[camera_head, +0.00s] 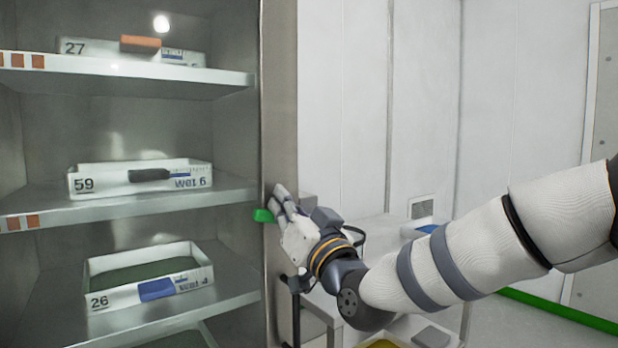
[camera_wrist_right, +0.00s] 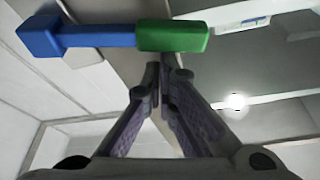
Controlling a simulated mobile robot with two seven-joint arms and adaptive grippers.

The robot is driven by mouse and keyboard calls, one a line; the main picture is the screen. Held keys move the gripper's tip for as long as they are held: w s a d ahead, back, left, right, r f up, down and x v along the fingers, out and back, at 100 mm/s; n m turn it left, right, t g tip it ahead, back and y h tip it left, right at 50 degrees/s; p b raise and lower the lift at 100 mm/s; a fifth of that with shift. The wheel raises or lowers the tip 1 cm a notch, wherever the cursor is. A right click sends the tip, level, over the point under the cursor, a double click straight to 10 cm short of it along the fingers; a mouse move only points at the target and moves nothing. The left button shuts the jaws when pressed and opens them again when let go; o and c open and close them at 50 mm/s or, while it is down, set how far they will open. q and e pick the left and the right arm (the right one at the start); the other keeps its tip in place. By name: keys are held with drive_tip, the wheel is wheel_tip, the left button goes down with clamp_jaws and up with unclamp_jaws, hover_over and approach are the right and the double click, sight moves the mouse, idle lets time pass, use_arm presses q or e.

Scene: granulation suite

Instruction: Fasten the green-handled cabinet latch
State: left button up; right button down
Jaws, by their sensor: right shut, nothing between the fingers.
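The green latch handle (camera_head: 263,215) shows at the front edge of the cabinet's right side (camera_head: 281,95), partly hidden behind my right gripper (camera_head: 279,198). In the right wrist view the green handle (camera_wrist_right: 173,37) is joined to a blue bar ending in a blue block (camera_wrist_right: 40,37). My right gripper (camera_wrist_right: 161,77) is shut and empty. Its fingertips lie just below the green handle in that view, close to it; I cannot tell whether they touch. My left gripper is not in view.
The open cabinet holds numbered white trays on its shelves: tray 27 (camera_head: 85,47), tray 59 (camera_head: 110,187) and tray 26 (camera_head: 125,297). A white wall (camera_head: 345,90) stands right of the cabinet. Low white furniture (camera_head: 385,228) stands behind my right arm.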

sight(272, 218)
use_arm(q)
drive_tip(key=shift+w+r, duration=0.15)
use_arm(e)
drive_tip(key=shift+s+a+f+n+g+y, duration=0.2)
drive_tip(key=shift+f+n+y, duration=0.2)
drive_tip(key=shift+n, duration=0.45)
drive_tip(key=shift+s+a+f+n+g+y, duration=0.15)
drive_tip(key=shift+f+n+g+y, duration=0.1)
drive_tip(key=shift+f+n, duration=0.45)
drive_tip(key=shift+s+a+f+n+g+y, duration=0.1)
drive_tip(key=shift+a+f+n+g+y, duration=0.2)
drive_tip(key=shift+n, duration=0.65)
drive_tip(key=shift+d+f, duration=0.1)
drive_tip(key=shift+f, duration=0.1)
